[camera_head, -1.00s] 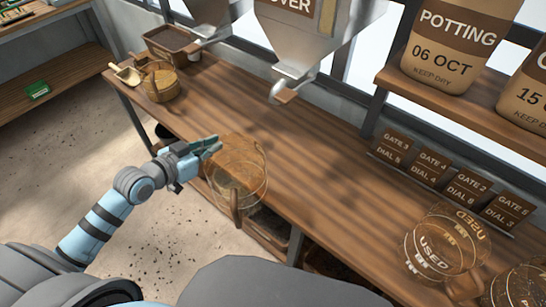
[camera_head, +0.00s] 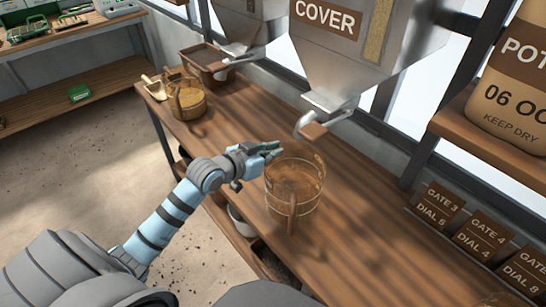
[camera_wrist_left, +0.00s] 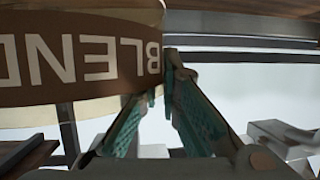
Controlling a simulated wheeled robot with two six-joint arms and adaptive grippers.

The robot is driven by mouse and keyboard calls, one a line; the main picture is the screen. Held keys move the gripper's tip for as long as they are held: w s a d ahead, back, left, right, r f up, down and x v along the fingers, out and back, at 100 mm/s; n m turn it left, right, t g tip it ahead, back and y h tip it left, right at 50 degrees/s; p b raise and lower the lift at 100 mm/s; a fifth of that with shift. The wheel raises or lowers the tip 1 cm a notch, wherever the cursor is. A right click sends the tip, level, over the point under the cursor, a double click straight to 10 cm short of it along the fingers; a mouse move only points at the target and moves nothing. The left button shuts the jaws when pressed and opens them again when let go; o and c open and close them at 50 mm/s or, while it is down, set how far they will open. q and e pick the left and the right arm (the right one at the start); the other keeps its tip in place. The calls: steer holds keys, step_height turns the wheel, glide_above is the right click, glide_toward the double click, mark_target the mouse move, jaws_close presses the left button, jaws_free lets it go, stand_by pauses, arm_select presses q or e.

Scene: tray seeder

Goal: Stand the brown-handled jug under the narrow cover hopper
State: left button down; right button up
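A clear glass jug with a brown handle (camera_head: 291,212) is near the bench's front edge, its handle toward me. My left gripper (camera_head: 272,151) is at the jug's far left rim and looks shut on it. The fingers also show in the left wrist view (camera_wrist_left: 157,95), where the glass cannot be made out. The cover hopper (camera_head: 365,50), grey with a brown COVER label, hangs behind and above. Its spout (camera_head: 325,112) is up and right of the jug. Whether the jug touches the bench is unclear. My right gripper is out of view.
A tan-filled jug (camera_head: 190,103), a scoop (camera_head: 155,88) and a brown tub (camera_head: 196,58) stand at the bench's far left under a second hopper (camera_head: 238,25). Gate and dial cards (camera_head: 437,206) stand at right. The bench (camera_head: 360,195) under the spout is clear.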

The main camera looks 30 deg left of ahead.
arm_select(q)
steer(key=shift+w+r, duration=0.15)
steer(key=shift+w, duration=0.3)
steer(key=c, duration=2.2)
jaws_free()
steer(key=shift+w+f, duration=0.15)
steer(key=shift+f, duration=0.15)
steer(key=o, duration=0.4)
steer(key=shift+c, duration=0.2)
steer(key=shift+o, duration=0.2)
steer(key=shift+s+r, duration=0.2)
steer(key=shift+s, duration=0.05)
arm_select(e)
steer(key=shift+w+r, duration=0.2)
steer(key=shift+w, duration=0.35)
arm_select(q)
steer(key=p+v, duration=0.6)
steer(key=v, duration=0.6)
steer(key=shift+p, duration=0.35)
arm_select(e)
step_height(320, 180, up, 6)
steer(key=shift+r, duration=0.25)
arm_select(q)
steer(key=shift+r, duration=0.1)
